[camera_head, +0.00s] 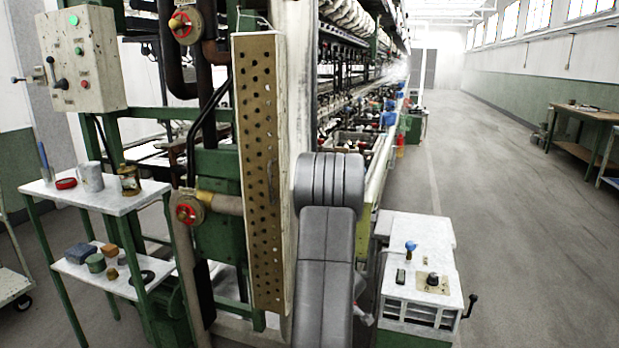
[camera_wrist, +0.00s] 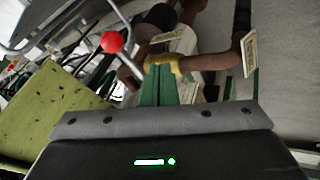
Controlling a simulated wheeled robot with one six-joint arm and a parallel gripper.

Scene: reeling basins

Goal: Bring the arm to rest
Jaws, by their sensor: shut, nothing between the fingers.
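My arm shows in the head view as grey padded links (camera_head: 325,240) rising at the middle bottom, close in front of a tall perforated panel (camera_head: 262,170). My gripper is hidden in the head view. In the wrist view my gripper (camera_wrist: 160,122) shows as a dark body with a grey bolted edge and a small green light along the bottom. It is shut and holds nothing. Beyond it are a red ball knob (camera_wrist: 112,42), brown pipes with a yellow collar, and green frame parts, all seemingly apart from it.
A long reeling machine (camera_head: 350,115) runs away behind the arm. A white control cabinet (camera_head: 420,265) with a side crank stands just right of the arm. A small two-shelf stand (camera_head: 90,200) with cups and tins is at left. The aisle floor (camera_head: 510,230) at right is clear.

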